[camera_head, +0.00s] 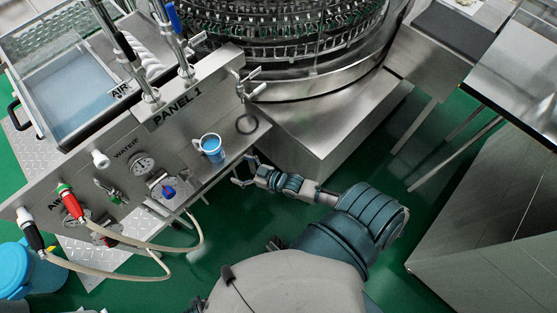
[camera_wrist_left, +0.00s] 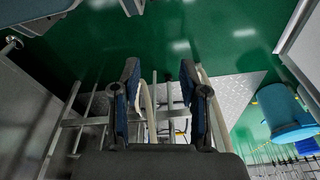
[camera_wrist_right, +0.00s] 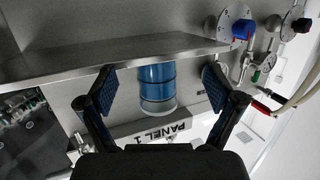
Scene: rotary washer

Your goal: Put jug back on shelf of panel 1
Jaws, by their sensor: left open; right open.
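The blue and white jug (camera_head: 212,148) stands upright on the narrow metal shelf (camera_head: 232,152) along the front of panel 1 (camera_head: 180,112). My right gripper (camera_head: 243,171) is open and empty just to the right of the jug, at the shelf's outer edge. In the right wrist view the jug (camera_wrist_right: 157,84) appears upside down between the spread fingers, with a gap on each side. My left gripper (camera_wrist_left: 160,88) is open and empty in the left wrist view, above the floor and a metal frame. It does not show in the head view.
Valves, a gauge (camera_head: 141,164) and hoses (camera_head: 150,247) are on the panel left of the jug. The round washer (camera_head: 300,75) stands behind. A steel table (camera_head: 515,75) is at right, and a blue bucket (camera_head: 28,272) at lower left. Green floor between is clear.

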